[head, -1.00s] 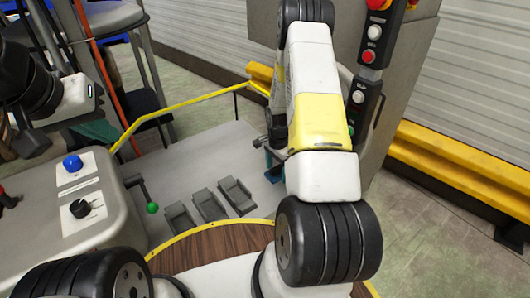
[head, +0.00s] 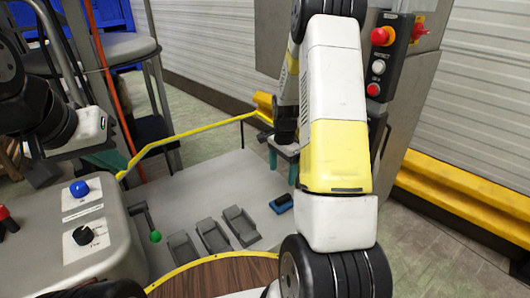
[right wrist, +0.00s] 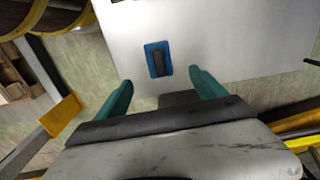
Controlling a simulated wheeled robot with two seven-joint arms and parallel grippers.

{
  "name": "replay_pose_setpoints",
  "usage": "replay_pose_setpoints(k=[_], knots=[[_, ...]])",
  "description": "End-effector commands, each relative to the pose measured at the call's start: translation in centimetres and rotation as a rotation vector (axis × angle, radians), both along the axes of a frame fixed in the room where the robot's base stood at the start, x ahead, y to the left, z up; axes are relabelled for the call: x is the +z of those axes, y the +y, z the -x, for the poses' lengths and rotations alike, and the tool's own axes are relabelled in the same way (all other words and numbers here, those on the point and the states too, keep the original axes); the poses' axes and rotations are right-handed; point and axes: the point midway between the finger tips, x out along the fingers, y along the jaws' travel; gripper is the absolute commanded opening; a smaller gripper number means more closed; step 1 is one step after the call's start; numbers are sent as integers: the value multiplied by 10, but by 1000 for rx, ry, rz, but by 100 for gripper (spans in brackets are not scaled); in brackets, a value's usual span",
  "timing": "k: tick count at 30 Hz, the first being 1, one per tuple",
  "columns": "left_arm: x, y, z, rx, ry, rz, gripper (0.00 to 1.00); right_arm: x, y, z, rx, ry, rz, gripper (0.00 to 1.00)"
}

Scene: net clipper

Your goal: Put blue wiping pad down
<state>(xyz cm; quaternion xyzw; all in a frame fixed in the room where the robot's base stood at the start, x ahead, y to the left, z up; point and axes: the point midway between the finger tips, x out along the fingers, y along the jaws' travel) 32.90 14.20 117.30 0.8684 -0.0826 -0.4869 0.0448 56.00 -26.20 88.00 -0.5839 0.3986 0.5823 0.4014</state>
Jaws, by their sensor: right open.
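The blue wiping pad (head: 281,203), with a dark grip on its top, lies on the grey platform (head: 220,190) to the right of the pedals. In the right wrist view the pad (right wrist: 158,60) lies flat on the pale surface, beyond and between the teal fingertips. My right gripper (head: 283,164) is open and empty, above and apart from the pad; its spread fingers also show in the right wrist view (right wrist: 162,78). My left gripper (head: 108,160) is at the left beyond the console, partly hidden; its finger opening cannot be made out.
Several grey pedals (head: 212,236) stand left of the pad. A console (head: 92,245) with a blue button and a green-knobbed lever (head: 154,236) is at the left. A yellow rail (head: 190,134) edges the platform. A button post (head: 385,60) stands at the right.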

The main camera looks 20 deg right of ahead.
Motion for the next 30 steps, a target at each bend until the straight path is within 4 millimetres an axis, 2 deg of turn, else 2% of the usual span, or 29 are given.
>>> replay_pose_setpoints(k=[1,5,8,12,15,22,27,30], knots=[[0,0,0,0,0,0,0,22,5,0,36,-27,-4,80],[0,0,0,0,0,0,0,81,22,12,177,-102,-16,80],[0,0,0,0,0,0,0,126,37,28,301,-162,-20,80],[0,0,0,0,0,0,0,180,56,58,475,-247,-13,80],[0,0,0,0,0,0,0,213,69,84,600,-308,0,80],[0,0,0,0,0,0,0,268,96,152,892,-449,59,80],[0,0,0,0,0,0,0,287,110,198,1078,-534,118,80],[0,0,0,0,0,0,0,291,115,216,1154,-565,148,80]])
